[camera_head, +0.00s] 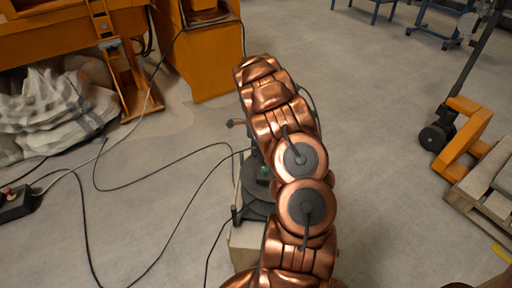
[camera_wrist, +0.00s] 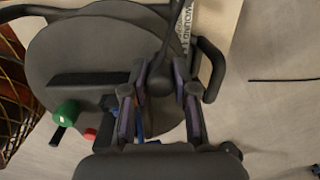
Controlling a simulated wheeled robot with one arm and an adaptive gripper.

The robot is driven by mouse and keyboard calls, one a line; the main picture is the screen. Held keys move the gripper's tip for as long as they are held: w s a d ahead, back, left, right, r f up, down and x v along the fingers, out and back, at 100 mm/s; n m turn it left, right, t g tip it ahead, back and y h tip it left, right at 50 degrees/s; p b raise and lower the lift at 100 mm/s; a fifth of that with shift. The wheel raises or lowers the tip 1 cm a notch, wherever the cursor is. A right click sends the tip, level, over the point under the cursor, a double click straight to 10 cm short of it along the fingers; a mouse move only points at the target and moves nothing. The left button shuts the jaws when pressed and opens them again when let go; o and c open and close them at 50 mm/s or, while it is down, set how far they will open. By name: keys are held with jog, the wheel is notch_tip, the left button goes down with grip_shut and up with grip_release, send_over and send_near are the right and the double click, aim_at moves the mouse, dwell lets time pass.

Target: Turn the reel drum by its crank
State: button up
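The reel drum (camera_wrist: 75,50) is a large dark grey disc at the left and middle of the wrist view. In the head view the reel (camera_head: 259,209) is partly hidden behind my copper arm. A dark rod with a rounded end (camera_wrist: 160,84), apparently the crank, comes down from the top of the wrist view. My gripper (camera_wrist: 160,75) has its fingers apart, one on each side of that rounded end. I cannot tell whether they touch it. In the head view the gripper is hidden by the arm.
A green knob (camera_wrist: 65,113) and a red knob (camera_wrist: 90,134) sit by the disc. A curved dark handle (camera_wrist: 212,66) stands close right of the fingers. Black cables (camera_head: 150,185) lie on the floor. An orange machine (camera_head: 208,60) stands behind; an orange pallet jack (camera_head: 470,130) is right.

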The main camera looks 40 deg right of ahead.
jog(key=o, duration=0.5)
notch_tip(320, 180, up, 12)
jog(key=shift+f, duration=0.1)
dwell(0.5)
jog(key=shift+c, duration=0.2)
